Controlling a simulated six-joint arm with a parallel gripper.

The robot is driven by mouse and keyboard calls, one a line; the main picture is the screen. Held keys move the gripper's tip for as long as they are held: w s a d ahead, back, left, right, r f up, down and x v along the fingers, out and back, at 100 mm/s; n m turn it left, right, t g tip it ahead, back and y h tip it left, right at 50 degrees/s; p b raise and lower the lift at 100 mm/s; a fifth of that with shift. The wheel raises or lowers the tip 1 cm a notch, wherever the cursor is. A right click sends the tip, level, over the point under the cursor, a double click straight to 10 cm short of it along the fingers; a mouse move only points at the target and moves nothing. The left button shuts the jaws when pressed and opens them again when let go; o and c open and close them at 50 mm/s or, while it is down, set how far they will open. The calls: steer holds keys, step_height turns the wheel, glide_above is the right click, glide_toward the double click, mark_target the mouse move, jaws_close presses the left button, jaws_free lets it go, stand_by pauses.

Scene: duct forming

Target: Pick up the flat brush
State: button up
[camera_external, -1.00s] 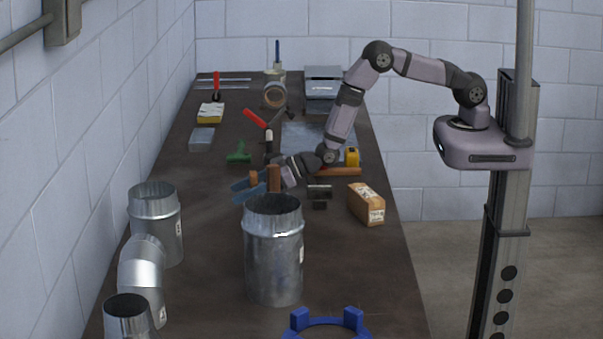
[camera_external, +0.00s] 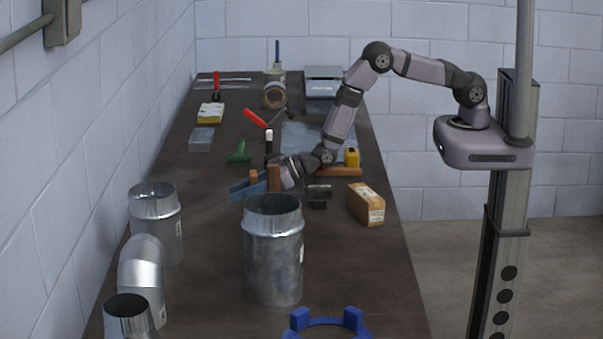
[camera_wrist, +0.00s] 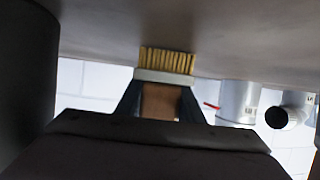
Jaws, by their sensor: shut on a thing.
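The flat brush (camera_wrist: 166,62) shows in the wrist view with pale yellow bristles, a light metal band and a brown handle. Its handle (camera_wrist: 160,101) sits between the two dark fingers of my gripper (camera_wrist: 161,88), which is shut on it. The bristles stick out past the fingertips, with the bench surface behind them. In the external view my gripper (camera_external: 273,160) is low over the middle of the bench, pointing left. There the brush cannot be told apart clearly from the tools around it.
A blue tool with brown wooden grips (camera_external: 249,190) lies close in front of my gripper. A large metal duct (camera_external: 273,255) stands nearer the camera. A cardboard-coloured box (camera_external: 366,205) and a yellow tape measure (camera_external: 351,157) are to the right.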

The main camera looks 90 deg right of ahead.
step_height(320, 180, up, 10)
steer(key=b, duration=0.3)
stand_by(0.5)
steer(key=shift+f, duration=0.1)
